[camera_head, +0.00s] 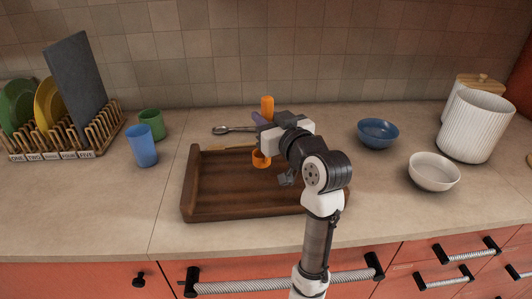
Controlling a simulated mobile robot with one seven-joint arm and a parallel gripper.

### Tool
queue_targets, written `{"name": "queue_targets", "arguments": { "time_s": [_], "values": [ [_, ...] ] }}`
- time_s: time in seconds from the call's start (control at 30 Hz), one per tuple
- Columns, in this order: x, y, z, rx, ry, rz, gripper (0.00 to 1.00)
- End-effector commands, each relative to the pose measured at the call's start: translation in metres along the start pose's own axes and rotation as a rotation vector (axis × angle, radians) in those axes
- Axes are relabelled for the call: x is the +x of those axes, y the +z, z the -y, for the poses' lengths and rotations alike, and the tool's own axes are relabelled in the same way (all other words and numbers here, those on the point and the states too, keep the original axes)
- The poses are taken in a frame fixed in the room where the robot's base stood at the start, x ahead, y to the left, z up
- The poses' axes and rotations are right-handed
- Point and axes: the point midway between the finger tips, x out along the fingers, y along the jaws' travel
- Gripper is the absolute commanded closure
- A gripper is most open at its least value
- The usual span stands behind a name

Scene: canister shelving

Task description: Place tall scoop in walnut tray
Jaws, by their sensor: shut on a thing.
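The walnut tray (190,190) lies on the counter in the middle, a dark brown tray with raised walls. The orange scoop (267,104) is upright in my gripper (264,130), its top standing above the gripper. Its orange lower end (261,159) shows below the gripper, over the tray's back part. My gripper is shut on the scoop. My arm hides the scoop's middle and the tray's right part. I cannot tell whether the scoop's lower end touches the tray floor.
A metal spoon (232,129) lies behind the tray. Blue (142,148) and green (152,122) cups and a dish rack (62,143) stand left. A blue bowl (377,135), a white bowl (434,174) and a ribbed white canister (474,127) stand right. The tray's left part is clear.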

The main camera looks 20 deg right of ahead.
Motion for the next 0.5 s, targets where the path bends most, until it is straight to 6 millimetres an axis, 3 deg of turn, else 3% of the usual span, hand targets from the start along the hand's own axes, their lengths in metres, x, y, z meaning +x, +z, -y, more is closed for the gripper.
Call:
{"name": "queue_targets", "arguments": {
  "time_s": [0.03,0.27,0.5],
  "values": [
    [0.000,0.010,0.000,0.000,0.000,-0.001,1.00],
    [0.000,0.021,0.000,-0.001,0.000,-0.001,1.00],
    [0.001,0.055,0.000,0.000,0.000,0.000,1.00]
  ]
}}
